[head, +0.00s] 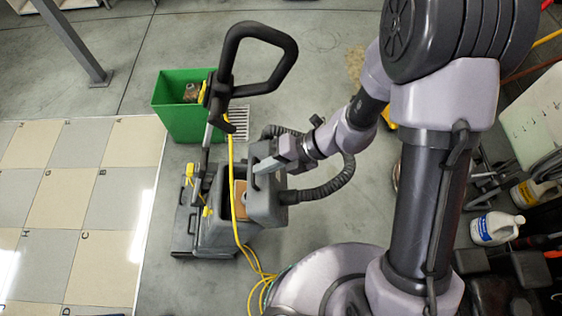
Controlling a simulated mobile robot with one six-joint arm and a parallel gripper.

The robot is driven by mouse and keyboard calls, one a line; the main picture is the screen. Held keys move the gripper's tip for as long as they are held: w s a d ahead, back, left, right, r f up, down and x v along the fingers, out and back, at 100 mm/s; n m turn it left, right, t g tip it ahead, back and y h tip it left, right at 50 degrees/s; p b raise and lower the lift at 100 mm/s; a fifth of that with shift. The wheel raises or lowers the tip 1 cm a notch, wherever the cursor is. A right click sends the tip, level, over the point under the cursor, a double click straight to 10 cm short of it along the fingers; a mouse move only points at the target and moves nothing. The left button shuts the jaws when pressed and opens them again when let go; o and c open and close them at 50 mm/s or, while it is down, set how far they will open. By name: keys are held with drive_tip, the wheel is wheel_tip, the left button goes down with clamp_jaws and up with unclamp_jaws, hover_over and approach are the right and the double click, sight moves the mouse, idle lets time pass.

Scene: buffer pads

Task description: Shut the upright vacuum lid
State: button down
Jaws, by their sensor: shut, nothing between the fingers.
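The upright vacuum (215,235) stands on the floor left of centre in the head view, with a black loop handle (285,65) rising from it. Its grey lid (266,205) stands raised on the right side of the body, with the hose joining it low on its right. A brown surface (243,203) shows inside the open body. My gripper (264,165) is shut and empty at the upper part of the lid. It overlaps the lid in the picture; I cannot tell whether it touches.
A green bin (183,108) stands behind the vacuum, next to a floor grate (238,122). A yellow cord (232,170) hangs down the vacuum and coils on the floor. A ribbed black hose (325,188) loops to its right. Tiled floor lies left.

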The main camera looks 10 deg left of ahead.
drive_tip(key=s+a+f+h+p, duration=0.2)
drive_tip(key=a+f+h+p, duration=0.1)
drive_tip(key=a, duration=0.8)
drive_tip(key=shift+s+t, duration=0.3)
drive_tip(key=shift+t, duration=0.1)
drive_tip(key=shift+f, duration=0.1)
